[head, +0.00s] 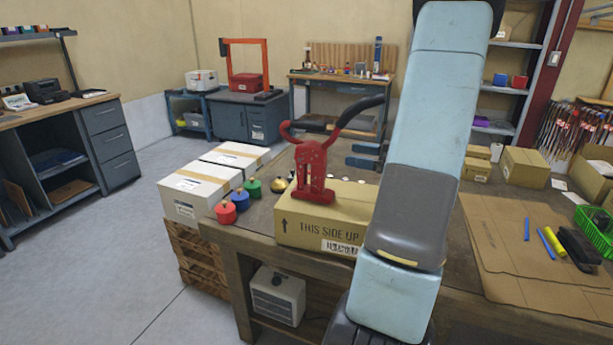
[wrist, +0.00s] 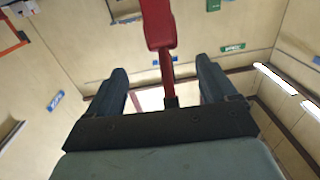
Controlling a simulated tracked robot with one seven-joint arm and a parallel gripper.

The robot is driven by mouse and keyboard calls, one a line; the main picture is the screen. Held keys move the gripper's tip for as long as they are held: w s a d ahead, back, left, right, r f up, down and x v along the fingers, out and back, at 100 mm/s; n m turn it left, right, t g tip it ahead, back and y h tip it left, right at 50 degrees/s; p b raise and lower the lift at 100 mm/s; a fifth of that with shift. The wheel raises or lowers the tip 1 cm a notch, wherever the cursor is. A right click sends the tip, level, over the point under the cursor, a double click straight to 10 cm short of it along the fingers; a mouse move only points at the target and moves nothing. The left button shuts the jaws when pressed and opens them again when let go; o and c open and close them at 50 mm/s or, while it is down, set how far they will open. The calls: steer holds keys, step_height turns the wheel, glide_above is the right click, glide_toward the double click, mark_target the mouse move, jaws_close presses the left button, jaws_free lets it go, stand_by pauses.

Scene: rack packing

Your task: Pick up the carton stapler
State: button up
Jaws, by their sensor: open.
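The carton stapler (head: 313,170) is red with black grips on its raised handles. My arm rises in front of the bench, just right of the stapler, and hides part of the box and bench.
Red, blue and green capped containers (head: 238,198) stand left of the box. White cartons (head: 192,197) are stacked on pallets at the bench's left end. Flat cardboard (head: 510,240) with a yellow marker and a black tool covers the right side. A green basket (head: 594,232) sits far right.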

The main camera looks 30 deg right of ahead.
mark_target(326, 153)
steer(key=x, duration=0.7)
steer(key=shift+a, duration=0.1)
steer(key=shift+f+x, duration=0.2)
steer(key=shift+x, duration=1.05)
steer(key=shift+f+x, duration=0.25)
steer(key=shift+x, duration=1.05)
steer(key=shift+s+a, duration=0.1)
steer(key=shift+s, duration=0.05)
steer(key=shift+c, duration=0.3)
jaws_close()
steer(key=shift+r, duration=0.1)
